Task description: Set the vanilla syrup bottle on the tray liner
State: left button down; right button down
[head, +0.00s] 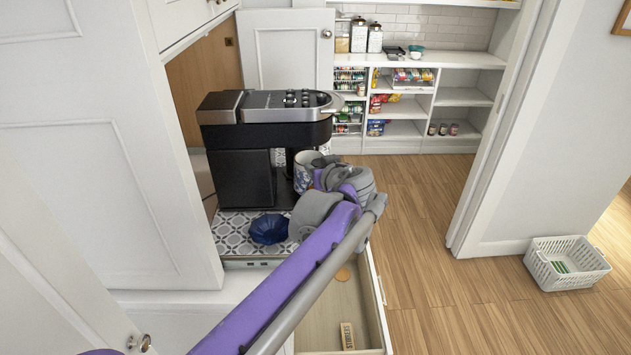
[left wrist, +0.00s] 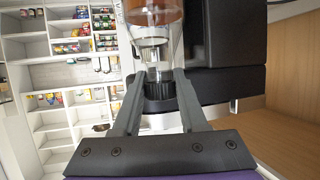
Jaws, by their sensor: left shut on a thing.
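The tray liner (head: 232,236) is a grey and white patterned mat under the coffee machine in the head view. My left gripper (head: 325,172) is in front of the machine's right side, above the liner's right part, and its fingertips are hard to make out there. In the left wrist view, my left gripper (left wrist: 158,82) is shut on the neck end of a clear bottle (left wrist: 153,48) with amber-brown liquid, likely the vanilla syrup bottle. A dark ribbed cap shows between the fingers. No label is readable. In the head view I cannot make out the bottle. My right gripper is not in view.
The black and silver coffee machine (head: 262,118) stands on the liner. A blue-patterned mug (head: 304,172) is beside my gripper, and a dark blue crumpled thing (head: 268,228) lies on the liner's front. Below, an open drawer (head: 376,305) juts out. A white basket (head: 567,264) is on the floor.

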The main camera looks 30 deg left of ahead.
pick_arm(q)
jog(key=shift+f, duration=1.9)
jog(key=shift+c, duration=2.2)
grip_release()
jog(key=v, duration=1.2)
